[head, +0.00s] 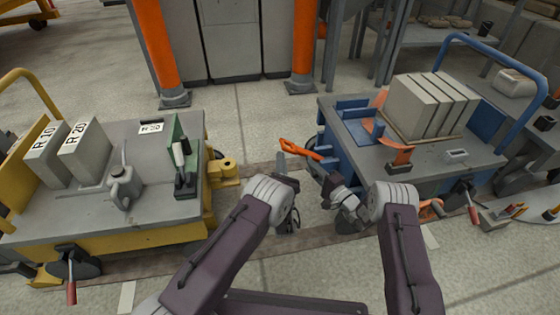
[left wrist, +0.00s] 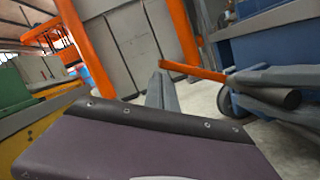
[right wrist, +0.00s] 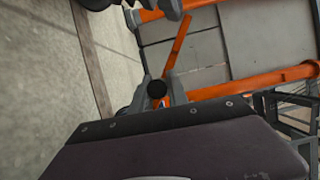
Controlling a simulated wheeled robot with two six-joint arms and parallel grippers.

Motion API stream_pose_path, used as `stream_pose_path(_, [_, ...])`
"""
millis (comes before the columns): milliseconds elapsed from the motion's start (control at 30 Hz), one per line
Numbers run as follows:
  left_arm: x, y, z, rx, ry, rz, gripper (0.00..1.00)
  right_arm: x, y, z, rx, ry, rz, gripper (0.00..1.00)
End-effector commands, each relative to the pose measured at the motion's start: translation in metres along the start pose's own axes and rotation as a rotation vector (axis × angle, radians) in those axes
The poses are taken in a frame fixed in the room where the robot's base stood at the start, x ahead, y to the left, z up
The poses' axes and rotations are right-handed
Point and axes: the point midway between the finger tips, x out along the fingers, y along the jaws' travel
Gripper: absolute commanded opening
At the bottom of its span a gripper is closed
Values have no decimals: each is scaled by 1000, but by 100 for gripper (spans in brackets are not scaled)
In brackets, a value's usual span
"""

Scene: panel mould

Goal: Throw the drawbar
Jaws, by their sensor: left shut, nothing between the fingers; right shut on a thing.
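The orange drawbar (head: 300,149) is in the gap between the yellow cart (head: 150,237) and the blue cart (head: 345,158). My right gripper (head: 318,168) is shut on it. In the left wrist view the right fingers close around the drawbar (left wrist: 205,73) near its dark end. The right wrist view shows that dark round end between the right fingers (right wrist: 157,92). My left gripper (head: 283,160) is shut and empty, just beside the drawbar's left part; I cannot tell whether they touch. A yellow hitch (head: 225,170) juts from the yellow cart towards the gap.
The yellow cart carries grey blocks (head: 84,150), a grey can (head: 124,187) and a green bracket (head: 184,160). The blue cart carries grey slabs (head: 425,105) and an orange clamp (head: 400,155). Orange posts (head: 155,50) stand behind.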

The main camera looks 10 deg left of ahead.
Motion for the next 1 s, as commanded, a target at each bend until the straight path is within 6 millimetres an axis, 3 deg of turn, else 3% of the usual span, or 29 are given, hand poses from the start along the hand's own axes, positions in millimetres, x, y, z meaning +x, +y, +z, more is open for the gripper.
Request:
stream_pose_path(133, [4, 1, 17, -3, -5, 1, 0, 1, -3, -2, -4, 3, -6, 0])
stream_pose_path(367, [5, 1, 20, -3, -7, 1, 0, 1, -1, 0, -4, 0, -2, 0])
stream_pose_path(400, [5, 1, 20, -3, -8, 1, 0, 1, -1, 0, -3, -1, -1, 26])
stream_pose_path(467, [5, 1, 20, -3, -8, 2, 0, 1, 0, 1, -3, -1, 0, 41])
stream_pose_path(767, [4, 1, 18, -2, -4, 1, 0, -1, 0, 0, -1, 0, 0, 41])
stream_pose_path(867, [4, 1, 18, -1, -3, 1, 0, -11, 0, -1, 1, 3, 2, 41])
stream_pose_path(1000, [4, 1, 17, -1, -2, 1, 0, -41, 1, -2, 1, 4, 3, 41])
